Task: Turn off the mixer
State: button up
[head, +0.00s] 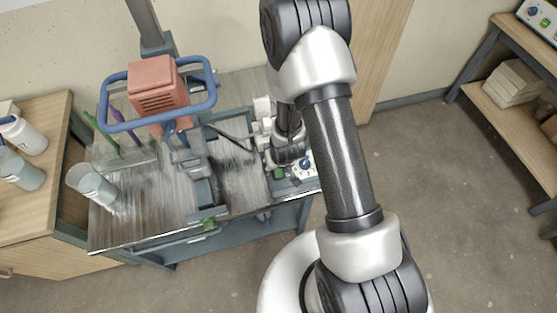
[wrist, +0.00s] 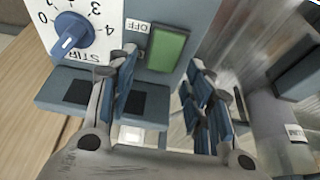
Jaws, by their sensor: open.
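The mixer has a red motor head (head: 157,88) inside a blue tube frame on a stand over the metal-topped bench. Its control box (head: 298,175) sits at the bench's right side. In the wrist view, the blue stir knob (wrist: 72,35) sits on a white numbered dial, its white mark toward the lower left. Beside it is a green switch (wrist: 167,48) with an OFF label (wrist: 137,26). My gripper (wrist: 163,68) is open, its fingers on either side below the green switch, with nothing seen between them. In the head view, my arm partly hides the box.
A grey bucket (head: 92,184) stands at the bench's left. A shelf (head: 525,105) is at right. The floor between is clear.

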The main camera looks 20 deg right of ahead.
jog(key=v, duration=1.1)
jog(key=shift+r, duration=0.15)
notch_tip(320, 180, up, 9)
jog(key=s+r, duration=1.7)
jog(key=r, duration=0.2)
jog(key=shift+r, duration=0.2)
jog(key=shift+s, duration=0.15)
